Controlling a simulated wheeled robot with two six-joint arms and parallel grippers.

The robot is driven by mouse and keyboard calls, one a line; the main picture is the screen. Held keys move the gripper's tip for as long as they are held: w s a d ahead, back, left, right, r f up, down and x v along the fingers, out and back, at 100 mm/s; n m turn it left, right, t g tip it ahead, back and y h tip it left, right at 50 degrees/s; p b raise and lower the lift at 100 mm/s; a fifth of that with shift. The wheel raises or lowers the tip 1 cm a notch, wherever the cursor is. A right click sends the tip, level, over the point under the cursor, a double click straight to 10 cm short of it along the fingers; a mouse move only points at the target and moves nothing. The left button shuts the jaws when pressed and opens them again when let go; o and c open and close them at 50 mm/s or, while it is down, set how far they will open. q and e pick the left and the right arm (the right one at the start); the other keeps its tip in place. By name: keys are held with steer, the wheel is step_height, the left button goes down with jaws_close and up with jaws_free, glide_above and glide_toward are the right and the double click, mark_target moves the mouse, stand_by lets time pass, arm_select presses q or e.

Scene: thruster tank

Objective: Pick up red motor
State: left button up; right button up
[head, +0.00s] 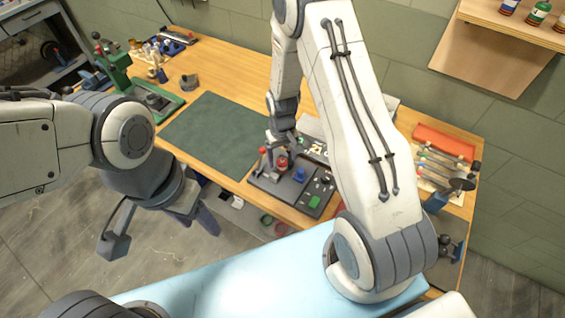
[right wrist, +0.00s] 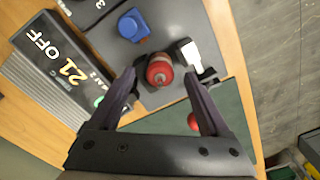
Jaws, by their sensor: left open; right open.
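The red motor (head: 282,163) stands on the dark grey tray (head: 268,182) on the workbench. It also shows in the right wrist view (right wrist: 158,70), near the space between the fingertips. My right gripper (head: 285,148) is open, pointing down close over the red motor; in its wrist view the fingers (right wrist: 159,76) lie on either side of the motor with gaps. Whether they reach down beside it I cannot tell. My left gripper (head: 202,213) is open and empty, off the bench's front edge, partly hidden by its own wrist.
A blue motor (head: 299,175) stands beside the red one. A display box (right wrist: 50,75) is close by. The green mat (head: 215,130) is clear.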

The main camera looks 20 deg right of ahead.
steer(key=c, duration=1.2)
jaws_close()
steer(key=shift+r, duration=0.1)
